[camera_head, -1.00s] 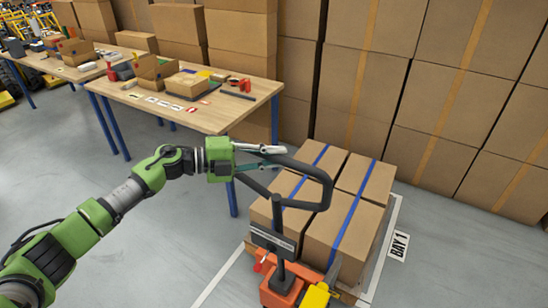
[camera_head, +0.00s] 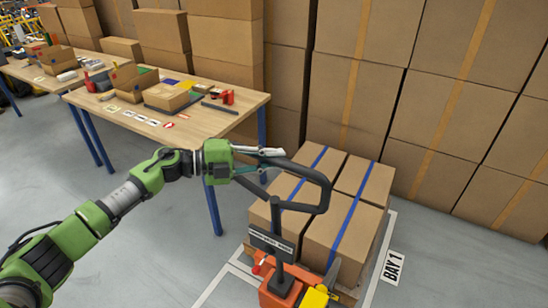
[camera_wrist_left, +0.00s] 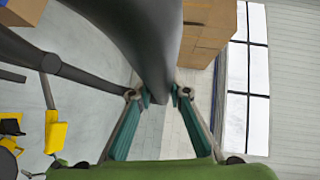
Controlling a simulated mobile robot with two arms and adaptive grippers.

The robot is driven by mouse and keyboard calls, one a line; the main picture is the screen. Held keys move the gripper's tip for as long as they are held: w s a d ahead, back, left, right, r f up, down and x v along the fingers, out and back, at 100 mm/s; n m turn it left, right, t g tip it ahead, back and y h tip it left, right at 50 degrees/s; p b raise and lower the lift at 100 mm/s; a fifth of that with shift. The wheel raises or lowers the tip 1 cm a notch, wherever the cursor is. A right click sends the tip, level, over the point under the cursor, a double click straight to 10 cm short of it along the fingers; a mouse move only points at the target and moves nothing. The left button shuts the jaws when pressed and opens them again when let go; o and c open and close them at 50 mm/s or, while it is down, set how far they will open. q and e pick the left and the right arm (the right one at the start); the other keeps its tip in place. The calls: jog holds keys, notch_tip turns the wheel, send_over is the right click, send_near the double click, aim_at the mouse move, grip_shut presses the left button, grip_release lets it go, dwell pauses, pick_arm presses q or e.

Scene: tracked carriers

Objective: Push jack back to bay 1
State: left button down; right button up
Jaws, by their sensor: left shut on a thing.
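The orange pallet jack (camera_head: 283,291) stands at the lower middle of the head view, with a black loop handle (camera_head: 325,190) on an upright post. My left gripper (camera_head: 268,160) is shut on the left side of that handle. In the left wrist view the dark handle bar (camera_wrist_left: 150,50) runs between the fingers (camera_wrist_left: 160,95). A pallet load of cardboard boxes with blue straps (camera_head: 325,223) sits in front of the jack. White floor lines and the BAY 1 sign (camera_head: 393,267) lie beside the load. My right gripper is not in view.
A wooden table (camera_head: 215,118) with blue legs, boxes and tools stands to the left of the load. Tall stacks of cardboard boxes (camera_head: 430,120) line the back. Grey floor (camera_head: 165,240) is clear at the lower left and right.

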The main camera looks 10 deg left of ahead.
pick_arm(q)
jog(key=shift+r, duration=0.15)
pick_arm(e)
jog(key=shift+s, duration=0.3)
pick_arm(q)
jog(key=c, duration=1.9)
grip_release()
jog(key=shift+w, duration=0.1)
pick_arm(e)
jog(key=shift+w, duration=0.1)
pick_arm(q)
jog(key=v, duration=1.2)
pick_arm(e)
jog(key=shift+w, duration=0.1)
